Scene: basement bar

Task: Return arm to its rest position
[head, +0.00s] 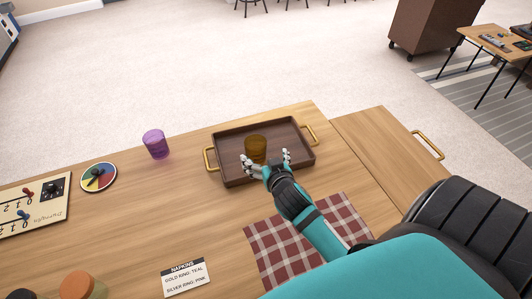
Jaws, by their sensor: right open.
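My right arm comes in from the lower right in the head view. Its gripper (266,162) is open at the near side of a brown tray (285,127) with gold handles. An amber glass (256,146) stands upright in the tray. The gripper's fingers are spread to either side of the glass's near side; I cannot tell whether they touch it. My left gripper is not in view.
A purple glass (155,144), a coloured dial (98,177) and a score board (34,205) are on the left of the wooden counter. A checked cloth (268,243) lies under my right forearm, beside a napkin sign (186,278). Jars (77,286) stand at the lower left.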

